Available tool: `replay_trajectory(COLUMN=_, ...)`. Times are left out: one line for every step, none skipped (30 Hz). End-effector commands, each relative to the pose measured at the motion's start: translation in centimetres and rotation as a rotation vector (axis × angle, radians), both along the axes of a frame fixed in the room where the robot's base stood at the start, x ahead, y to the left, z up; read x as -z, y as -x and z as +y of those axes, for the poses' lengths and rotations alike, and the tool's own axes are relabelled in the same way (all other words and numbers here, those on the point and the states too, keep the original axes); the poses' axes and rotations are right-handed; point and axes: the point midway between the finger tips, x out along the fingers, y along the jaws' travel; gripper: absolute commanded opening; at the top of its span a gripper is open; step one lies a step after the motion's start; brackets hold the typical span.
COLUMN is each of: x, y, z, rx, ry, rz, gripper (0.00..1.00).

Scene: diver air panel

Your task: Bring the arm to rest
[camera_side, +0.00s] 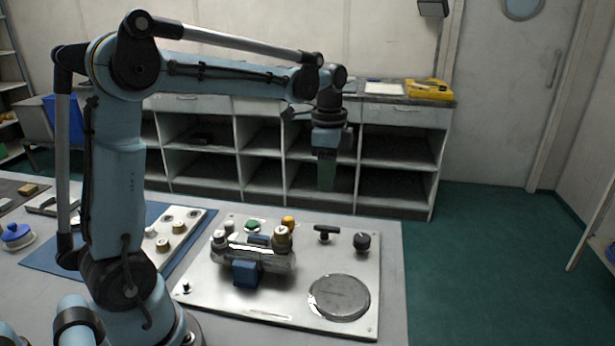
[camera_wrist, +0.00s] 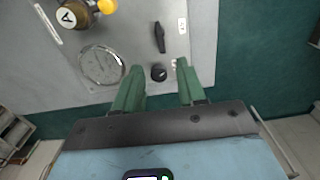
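My gripper (camera_side: 326,178) hangs from the wrist with its green fingers pointing down, high above the far right part of the metal panel (camera_side: 385,270). In the wrist view the two green fingers of my gripper (camera_wrist: 160,65) stand apart with nothing held between them. The panel (camera_wrist: 130,25) lies below, clear of the fingers. The arm is raised, with its upper link stretched out to the right in the side view.
The panel carries a round gauge (camera_side: 340,297), a black T-handle (camera_side: 326,232), a black knob (camera_side: 362,242) and a valve block (camera_side: 262,257). Shelves (camera_side: 400,150) stand behind; air around the gripper looks free.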

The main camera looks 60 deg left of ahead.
Motion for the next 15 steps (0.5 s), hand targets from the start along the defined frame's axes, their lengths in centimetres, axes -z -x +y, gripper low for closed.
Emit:
replay_trajectory(x=0.0, y=0.0, z=0.0, rx=0.0, ry=0.0, rz=0.0, gripper=0.4)
replay_trajectory(x=0.0, y=0.0, z=0.0, rx=0.0, ry=0.0, rz=0.0, gripper=0.4)
replay_trajectory(x=0.0, y=0.0, z=0.0, rx=0.0, ry=0.0, rz=0.0, gripper=0.4)
replay_trajectory(x=0.0, y=0.0, z=0.0, rx=0.0, ry=0.0, rz=0.0, gripper=0.4)
replay_trajectory(x=0.0, y=0.0, z=0.0, rx=-0.002, ry=0.0, rz=-0.001, gripper=0.4)
replay_trajectory(x=0.0, y=0.1, z=-0.1, rx=-0.007, ry=-0.001, rz=-0.006, gripper=0.4)
replay_trajectory(x=-0.1, y=0.2, z=-0.3, rx=-0.014, ry=-0.002, rz=-0.011, gripper=0.4)
replay_trajectory(x=-0.2, y=0.4, z=-0.4, rx=-0.022, ry=-0.003, rz=-0.018, gripper=0.4)
replay_trajectory(x=-0.3, y=0.7, z=-0.8, rx=-0.04, ry=-0.006, rz=-0.032, gripper=0.4)
replay_trajectory(x=-0.5, y=0.9, z=-1.1, rx=-0.057, ry=-0.008, rz=-0.046, gripper=0.4)
replay_trajectory(x=-0.6, y=1.2, z=-1.4, rx=-0.076, ry=-0.01, rz=-0.061, gripper=0.4)
replay_trajectory(x=-0.8, y=1.7, z=-1.9, rx=-0.109, ry=-0.013, rz=-0.087, gripper=0.4)
replay_trajectory(x=-0.9, y=2.1, z=-2.3, rx=-0.135, ry=-0.013, rz=-0.109, gripper=0.4)
replay_trajectory(x=-1.0, y=2.6, z=-2.7, rx=-0.163, ry=-0.013, rz=-0.13, gripper=0.4)
replay_trajectory(x=-1.1, y=3.1, z=-3.3, rx=-0.201, ry=-0.011, rz=-0.161, gripper=0.4)
